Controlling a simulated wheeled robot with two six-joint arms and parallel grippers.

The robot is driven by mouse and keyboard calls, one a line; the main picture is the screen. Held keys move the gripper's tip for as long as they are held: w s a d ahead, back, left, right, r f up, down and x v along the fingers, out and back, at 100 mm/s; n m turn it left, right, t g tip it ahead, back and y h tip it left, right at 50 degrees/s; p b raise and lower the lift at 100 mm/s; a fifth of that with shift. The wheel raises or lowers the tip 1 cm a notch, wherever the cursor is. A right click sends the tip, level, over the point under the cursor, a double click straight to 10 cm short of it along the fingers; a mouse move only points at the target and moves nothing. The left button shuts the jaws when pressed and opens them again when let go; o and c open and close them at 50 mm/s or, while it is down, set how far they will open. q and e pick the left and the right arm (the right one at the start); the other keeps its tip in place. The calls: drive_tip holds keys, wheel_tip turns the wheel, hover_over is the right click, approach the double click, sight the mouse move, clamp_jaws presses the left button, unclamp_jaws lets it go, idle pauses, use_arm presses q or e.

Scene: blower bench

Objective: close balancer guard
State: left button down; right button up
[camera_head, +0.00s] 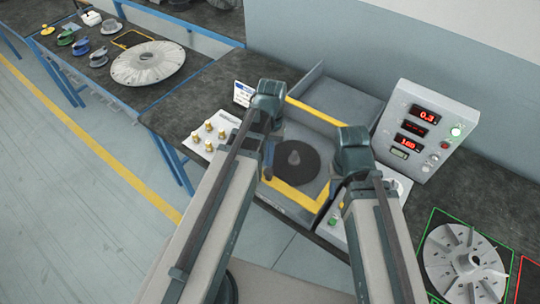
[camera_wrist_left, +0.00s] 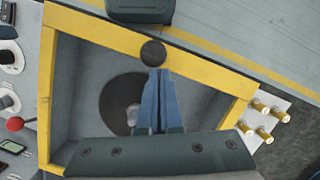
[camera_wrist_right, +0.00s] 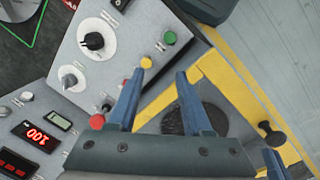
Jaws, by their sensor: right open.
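The balancer guard's yellow frame (camera_head: 296,196) lies around the top of the grey balancer box; I cannot tell if it is fully seated. It also shows in the left wrist view (camera_wrist_left: 84,22). A black knob (camera_wrist_left: 153,53) sits on its front bar and shows in the right wrist view (camera_wrist_right: 272,133). My left gripper (camera_wrist_left: 160,72) has its fingers together, tips close to the knob; contact is unclear. My right gripper (camera_wrist_right: 163,68) is open and empty above the control panel side of the box. A dark disc (camera_head: 297,163) with a central cone is inside.
A control box with red displays (camera_head: 424,130) stands to the right. Buttons and dials (camera_wrist_right: 93,40) lie beside the guard. A plate with brass pieces (camera_head: 208,138) is at the left. A bladed rotor (camera_head: 466,262) lies at the lower right.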

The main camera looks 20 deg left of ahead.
idle(0.3)
use_arm(q)
drive_tip(key=shift+w+a, duration=0.1)
drive_tip(key=shift+w, duration=0.3)
drive_tip(key=w, duration=0.3)
drive_tip(key=shift+w+a+r+p, duration=0.2)
drive_tip(key=shift+w+r+p, duration=0.1)
drive_tip(key=shift+r+p, duration=0.1)
drive_tip(key=p+v, duration=0.9)
drive_tip(key=shift+s+r, duration=0.1)
drive_tip(key=shift+s, duration=0.05)
